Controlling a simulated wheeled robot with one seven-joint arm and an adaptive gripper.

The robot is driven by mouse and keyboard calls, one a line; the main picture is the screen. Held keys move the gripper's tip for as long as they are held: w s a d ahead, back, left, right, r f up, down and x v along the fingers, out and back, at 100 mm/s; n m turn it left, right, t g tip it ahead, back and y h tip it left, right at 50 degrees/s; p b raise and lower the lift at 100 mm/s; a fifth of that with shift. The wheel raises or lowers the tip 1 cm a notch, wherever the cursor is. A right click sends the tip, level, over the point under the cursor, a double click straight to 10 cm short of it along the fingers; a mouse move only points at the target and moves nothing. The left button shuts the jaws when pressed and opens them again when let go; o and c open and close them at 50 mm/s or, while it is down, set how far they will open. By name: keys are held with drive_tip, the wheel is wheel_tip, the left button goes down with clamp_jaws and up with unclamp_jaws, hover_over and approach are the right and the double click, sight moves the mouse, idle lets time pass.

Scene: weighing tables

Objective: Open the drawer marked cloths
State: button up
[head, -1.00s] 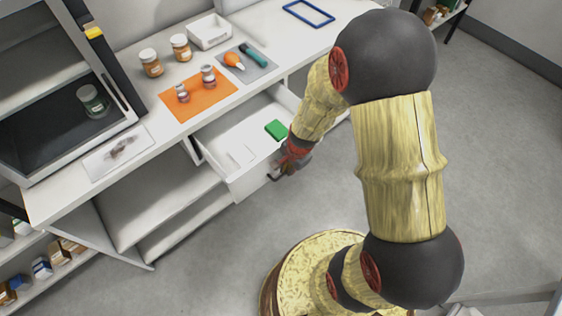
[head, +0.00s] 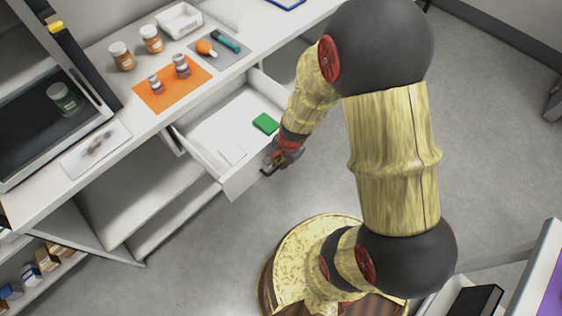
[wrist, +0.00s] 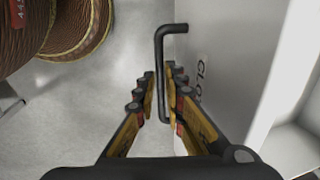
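The drawer marked cloths (head: 247,176) stands pulled out below the white bench top. Its white front shows edge-on in the wrist view (wrist: 222,65), with part of the lettering "CLO" visible. A green block (head: 265,123) and a pale flat piece (head: 232,154) lie inside. A black bent bar handle (wrist: 163,55) sticks out from the front. My gripper (wrist: 162,78) has its fingers closed in on either side of the bar. It also shows at the drawer front in the head view (head: 275,160), where the handle is mostly hidden.
The bench top (head: 140,128) carries an orange mat (head: 160,103) with two small jars, two orange-labelled jars, a white tray (head: 178,19) and a grey mat with tools. Open shelves stand below, left of the drawer. Grey floor (head: 205,260) is clear before the drawer.

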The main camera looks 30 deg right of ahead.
drive_tip(key=o, duration=0.4)
drive_tip(key=shift+c, duration=0.2)
drive_tip(key=shift+r, duration=0.5)
wheel_tip(320, 180, up, 11)
drive_tip(key=s, duration=0.2)
drive_tip(key=shift+d+f, duration=0.15)
drive_tip(key=shift+d, duration=0.2)
drive_tip(key=shift+s, duration=0.1)
